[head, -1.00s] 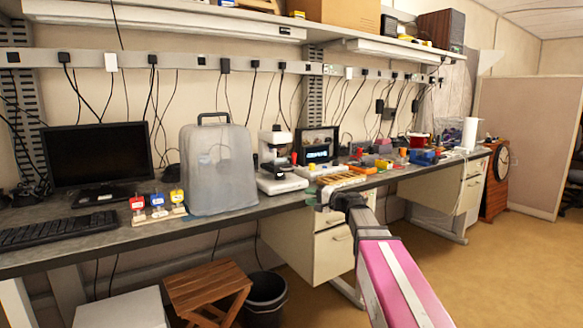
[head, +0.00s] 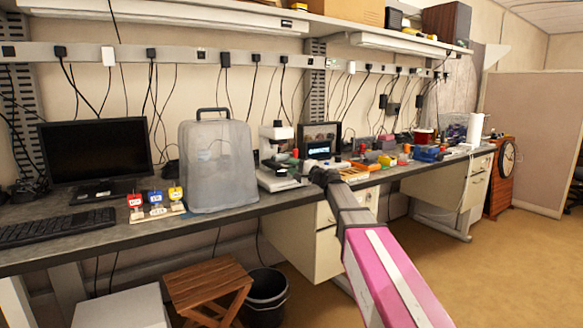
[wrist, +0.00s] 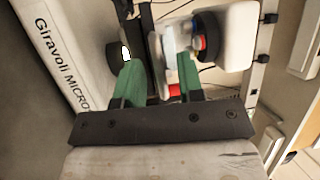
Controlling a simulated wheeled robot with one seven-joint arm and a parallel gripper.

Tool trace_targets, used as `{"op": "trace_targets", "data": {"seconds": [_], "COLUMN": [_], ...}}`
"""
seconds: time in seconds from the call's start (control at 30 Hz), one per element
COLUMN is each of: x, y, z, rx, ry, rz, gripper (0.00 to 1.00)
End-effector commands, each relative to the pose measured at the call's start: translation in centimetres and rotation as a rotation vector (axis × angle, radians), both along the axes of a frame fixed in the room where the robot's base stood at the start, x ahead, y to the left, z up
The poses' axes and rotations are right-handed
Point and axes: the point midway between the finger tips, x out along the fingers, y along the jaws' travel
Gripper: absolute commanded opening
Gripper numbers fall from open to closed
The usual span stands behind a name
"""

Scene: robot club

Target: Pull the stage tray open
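The white microscope (head: 277,150) stands on the bench, right of the frosted cover. My gripper (wrist: 158,65) has two green fingers, spread apart at the microscope. A pale, partly see-through piece (wrist: 176,42) lies beyond the gap; I cannot tell whether it is the stage tray or whether a finger touches it. In the head view my gripper (head: 322,177) is small and dark, just right of the microscope's base.
A frosted cover (head: 217,170) stands left of the microscope, with a small screen (head: 320,140) behind and right. Coloured bins and parts, including a blue one (head: 427,153), crowd the bench to the right. A wooden stool (head: 208,287) and black bin (head: 266,290) are below.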

Motion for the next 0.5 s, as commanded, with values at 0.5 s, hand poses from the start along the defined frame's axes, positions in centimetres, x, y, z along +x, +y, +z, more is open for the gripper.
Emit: {"op": "trace_targets", "data": {"seconds": [0.5], "x": [0.54], "y": [0.81], "z": [0.17], "rx": [0.0], "ry": [0.0], "rz": [-0.001], "gripper": [0.12]}}
